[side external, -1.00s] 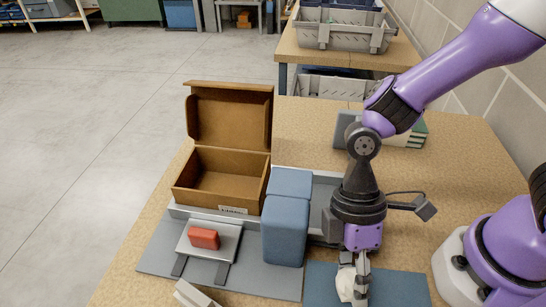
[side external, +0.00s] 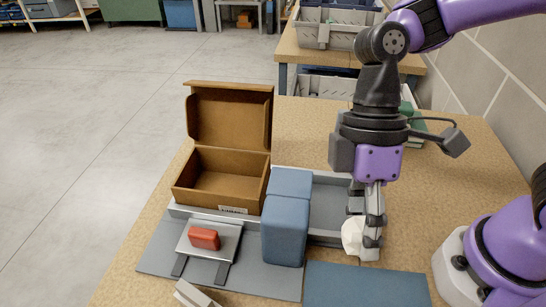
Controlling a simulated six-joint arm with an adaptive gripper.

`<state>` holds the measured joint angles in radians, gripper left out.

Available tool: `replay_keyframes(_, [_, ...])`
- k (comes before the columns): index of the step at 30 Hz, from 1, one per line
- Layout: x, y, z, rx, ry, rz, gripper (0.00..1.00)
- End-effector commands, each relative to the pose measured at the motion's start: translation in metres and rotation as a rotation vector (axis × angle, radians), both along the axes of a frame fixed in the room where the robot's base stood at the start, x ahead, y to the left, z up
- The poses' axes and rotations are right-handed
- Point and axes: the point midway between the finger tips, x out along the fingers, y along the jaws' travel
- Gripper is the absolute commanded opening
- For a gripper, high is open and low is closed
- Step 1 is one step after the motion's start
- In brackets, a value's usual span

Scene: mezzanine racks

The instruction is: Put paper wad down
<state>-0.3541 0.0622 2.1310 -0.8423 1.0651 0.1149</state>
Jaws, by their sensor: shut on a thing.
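The paper wad (side external: 351,237) is white and crumpled. It shows at the left side of my gripper's fingertips, partly hidden by them. My gripper (side external: 366,240) points down and is shut on the wad. It holds the wad near the right end of the grey tray, just behind the blue mat (side external: 362,288). How high the wad is above the table cannot be told.
An open brown box (side external: 214,181) stands left of two blue blocks (side external: 285,230). A red block (side external: 204,239) sits on a small grey stand (side external: 224,249). The grey tray (side external: 331,211) runs behind the blue blocks. The blue mat is bare.

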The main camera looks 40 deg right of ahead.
Motion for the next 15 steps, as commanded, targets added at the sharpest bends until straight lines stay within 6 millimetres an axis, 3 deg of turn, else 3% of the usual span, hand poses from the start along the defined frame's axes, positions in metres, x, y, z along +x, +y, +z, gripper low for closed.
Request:
replay_keyframes(6, [0.069, -0.039, 0.025, 0.012, 0.002, -0.354, 0.36])
replay_keyframes(15, [0.123, -0.107, 0.047, 0.008, 0.002, -0.721, 0.36])
